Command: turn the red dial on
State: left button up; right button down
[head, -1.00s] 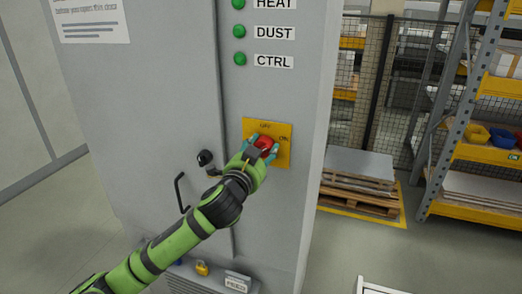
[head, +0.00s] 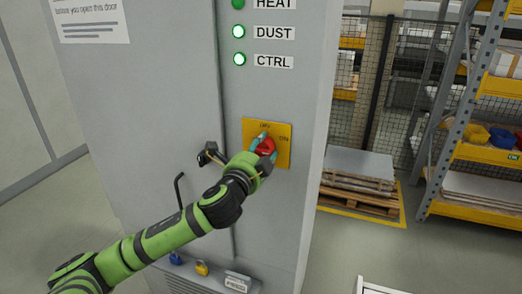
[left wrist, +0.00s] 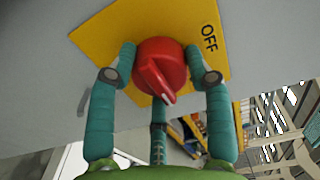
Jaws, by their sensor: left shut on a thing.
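The red dial (head: 265,147) sits on a yellow plate (head: 283,130) on the grey cabinet. The plate has OFF at its top and ON at its right. My left gripper (head: 264,147) is shut on the dial. In the left wrist view its teal fingers close around the sides of the red dial (left wrist: 158,68), and the ridge with a white mark points down and slightly right, away from the OFF label (left wrist: 209,38). My right gripper is not in view.
The DUST light (head: 239,31) and CTRL light (head: 239,59) glow whitish green. A black door handle (head: 210,154) is left of the plate, near my arm. A pallet with boards (head: 360,180) and a shelf rack (head: 460,110) stand to the right.

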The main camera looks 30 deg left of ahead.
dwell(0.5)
pick_arm(q)
jog(key=o, duration=1.2)
jog(key=v, duration=0.7)
jog(key=shift+s, duration=0.25)
